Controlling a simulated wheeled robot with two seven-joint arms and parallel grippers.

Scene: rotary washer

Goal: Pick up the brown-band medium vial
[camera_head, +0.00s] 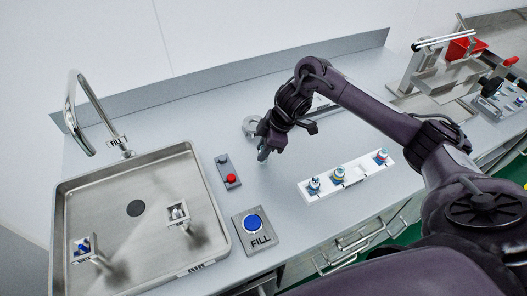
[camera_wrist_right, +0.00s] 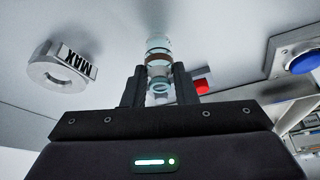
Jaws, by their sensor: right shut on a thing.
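A clear glass vial with a brown band (camera_wrist_right: 158,59) is between the two fingers of my right gripper (camera_wrist_right: 158,88) in the right wrist view. The gripper is shut on it, and the fingers hide part of its sides. I cannot tell whether the vial touches the counter. My left gripper is not in view.
A white rack (camera_head: 358,179) holds three vials. A sink (camera_head: 75,190) with a faucet stands at left. A red-button box (camera_head: 223,161) and a blue FILL button (camera_head: 252,221) lie between sink and rack. A round MAX piece (camera_wrist_right: 56,79) lies near the gripper.

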